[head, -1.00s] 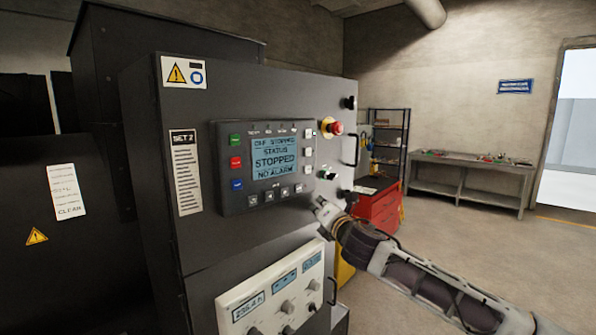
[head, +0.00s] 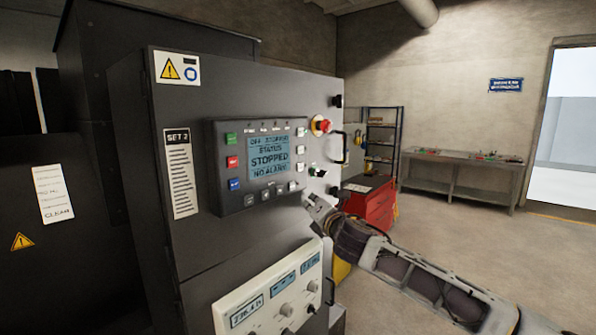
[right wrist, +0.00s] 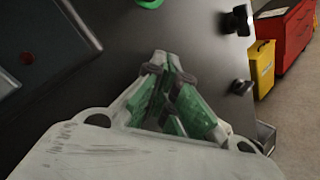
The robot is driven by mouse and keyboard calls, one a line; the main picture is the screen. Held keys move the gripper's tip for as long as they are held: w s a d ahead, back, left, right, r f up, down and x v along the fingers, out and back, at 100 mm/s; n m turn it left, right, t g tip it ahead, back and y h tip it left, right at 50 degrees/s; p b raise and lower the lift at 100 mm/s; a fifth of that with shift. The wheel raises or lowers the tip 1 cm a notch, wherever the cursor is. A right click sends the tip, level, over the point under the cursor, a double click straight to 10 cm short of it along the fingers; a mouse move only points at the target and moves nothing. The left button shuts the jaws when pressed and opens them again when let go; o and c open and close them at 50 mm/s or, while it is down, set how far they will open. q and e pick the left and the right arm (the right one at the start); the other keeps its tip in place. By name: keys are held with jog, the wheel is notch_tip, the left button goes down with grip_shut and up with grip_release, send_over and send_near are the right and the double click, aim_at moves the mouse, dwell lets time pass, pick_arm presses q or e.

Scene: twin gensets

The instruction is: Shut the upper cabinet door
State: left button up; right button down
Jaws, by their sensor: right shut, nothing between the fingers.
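The upper cabinet door (head: 190,240) is the dark panel marked SET 2 in the head view. It carries a display unit (head: 268,160), a red emergency button (head: 320,125) and a black handle (head: 346,149) at its right edge. I cannot tell how far it stands from its frame. My right gripper (head: 309,203) is shut and empty, at the door's lower right, below the display unit. Contact is unclear. In the right wrist view its closed fingertips (right wrist: 163,60) point at the dark door face (right wrist: 110,65). My left gripper is not in view.
A lower white control panel (head: 270,293) with knobs sits below the door. A red tool chest (head: 370,205), a shelf (head: 382,140) and a workbench (head: 460,175) stand beyond to the right. The floor (head: 450,230) between them is open.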

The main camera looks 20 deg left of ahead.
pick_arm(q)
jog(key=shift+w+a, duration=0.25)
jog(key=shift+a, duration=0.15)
pick_arm(e)
jog(key=shift+w+a+f, duration=0.1)
jog(key=shift+w+a, duration=0.3)
jog(key=shift+a, duration=0.1)
jog(key=v, duration=0.9)
dwell(0.4)
dwell(0.4)
